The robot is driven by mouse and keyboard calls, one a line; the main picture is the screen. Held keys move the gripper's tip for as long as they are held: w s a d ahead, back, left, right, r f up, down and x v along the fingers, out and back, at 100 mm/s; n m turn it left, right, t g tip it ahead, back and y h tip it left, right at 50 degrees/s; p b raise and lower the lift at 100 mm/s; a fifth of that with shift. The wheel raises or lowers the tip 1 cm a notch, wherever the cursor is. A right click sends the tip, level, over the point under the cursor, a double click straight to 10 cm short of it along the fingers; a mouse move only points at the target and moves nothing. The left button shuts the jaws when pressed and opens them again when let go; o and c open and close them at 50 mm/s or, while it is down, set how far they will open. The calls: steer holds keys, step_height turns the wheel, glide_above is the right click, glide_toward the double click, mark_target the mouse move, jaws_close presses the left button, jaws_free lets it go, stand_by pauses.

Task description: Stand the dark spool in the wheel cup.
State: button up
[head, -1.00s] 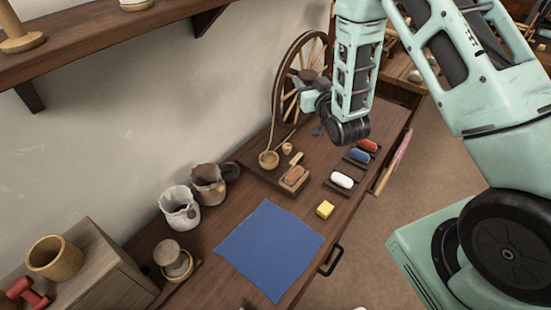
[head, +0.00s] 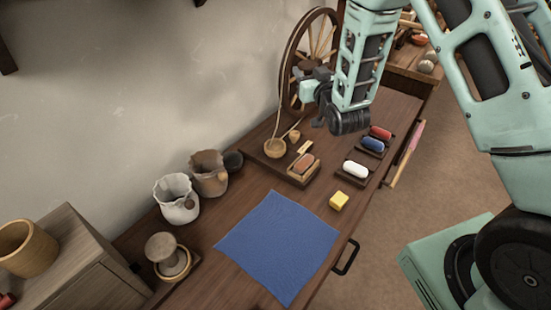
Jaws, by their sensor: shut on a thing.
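The wheel cup seems to be the small round wooden cup (head: 275,148) beside the spinning wheel (head: 304,55); it looks empty. My gripper (head: 316,82) is in front of the wheel, above and to the right of the cup, apart from it. It is shut on a small dark thing, which I take for the dark spool; its shape blends with the dark fingers and wheel hub. Red (head: 380,132), blue (head: 373,145) and white (head: 355,169) spools lie in dark holders on the table. A reddish-brown one (head: 303,163) lies on a wooden block.
A blue cloth (head: 278,245) and yellow block (head: 339,200) lie nearer on the table. A wooden reel (head: 166,254) stands front left. A drawer handle (head: 347,257) juts out.

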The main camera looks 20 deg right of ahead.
steer(key=shift+y, duration=0.4)
steer(key=w+a+f+b, duration=0.1)
steer(key=a+f+b, duration=0.1)
steer(key=f+b, duration=0.5)
steer(key=a+f+b, duration=0.3)
steer(key=f+b, duration=0.4)
steer(key=w+a+f+b, duration=0.1)
steer(key=a+f+b, duration=0.2)
steer(key=f+b, duration=0.4)
steer(key=shift+w+a+f+b, duration=0.1)
steer(key=shift+w+b, duration=0.2)
steer(key=shift+b, duration=0.05)
steer(key=shift+f+b, duration=0.45)
steer(key=o, duration=1)
steer(key=shift+r, duration=0.1)
steer(key=shift+r, duration=0.1)
